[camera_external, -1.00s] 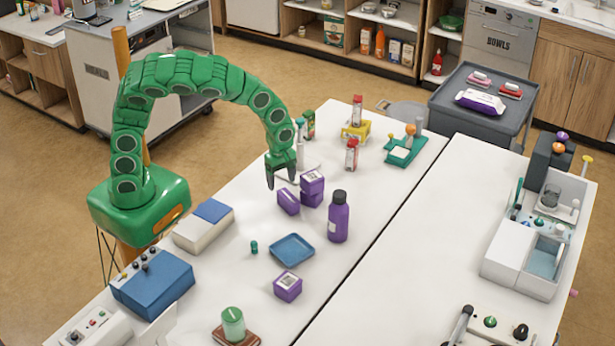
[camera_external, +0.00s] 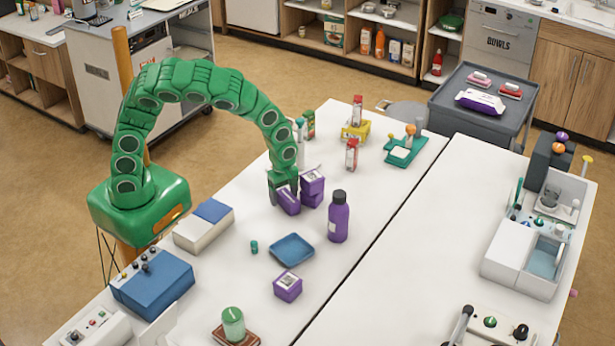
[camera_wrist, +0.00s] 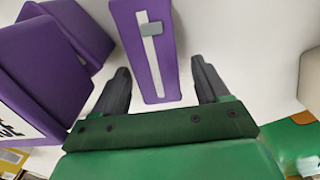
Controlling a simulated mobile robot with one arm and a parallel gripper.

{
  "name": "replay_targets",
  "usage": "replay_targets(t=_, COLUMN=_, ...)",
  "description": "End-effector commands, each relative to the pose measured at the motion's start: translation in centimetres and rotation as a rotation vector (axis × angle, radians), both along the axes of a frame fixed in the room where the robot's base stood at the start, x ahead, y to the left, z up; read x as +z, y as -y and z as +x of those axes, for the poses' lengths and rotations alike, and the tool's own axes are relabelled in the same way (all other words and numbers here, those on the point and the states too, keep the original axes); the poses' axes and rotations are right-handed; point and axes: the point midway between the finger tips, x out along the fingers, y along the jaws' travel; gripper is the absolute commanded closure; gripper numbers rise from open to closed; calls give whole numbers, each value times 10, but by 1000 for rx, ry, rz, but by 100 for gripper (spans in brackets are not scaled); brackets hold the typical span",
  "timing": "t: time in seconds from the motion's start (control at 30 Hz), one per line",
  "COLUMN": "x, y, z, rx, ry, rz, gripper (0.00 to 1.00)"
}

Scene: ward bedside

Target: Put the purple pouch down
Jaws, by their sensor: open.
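The purple pouch (camera_external: 289,204) stands on the white table, beside two stacked purple boxes (camera_external: 312,188). In the wrist view the pouch (camera_wrist: 163,78) shows a white strip with a grey slider. My gripper (camera_external: 284,196) is low at the pouch and open. In the wrist view its two dark fingers (camera_wrist: 160,68) lie one on each side of the pouch, with white gaps between. The pouch's lower part is hard to make out.
The purple boxes (camera_wrist: 45,65) are close to the left finger. A purple bottle (camera_external: 338,220) stands to the right. A blue tray (camera_external: 291,250), a small teal item (camera_external: 254,247) and another purple box (camera_external: 288,286) are nearer the camera, with bare table between.

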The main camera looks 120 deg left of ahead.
Motion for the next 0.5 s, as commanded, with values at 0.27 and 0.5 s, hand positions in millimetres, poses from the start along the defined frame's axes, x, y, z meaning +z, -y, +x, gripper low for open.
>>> replay_targets(t=0.27, x=0, y=0, z=0, rx=0, ry=0, rz=1, gripper=53)
replay_targets(t=0.5, x=0, y=0, z=0, rx=0, ry=0, rz=0, gripper=88)
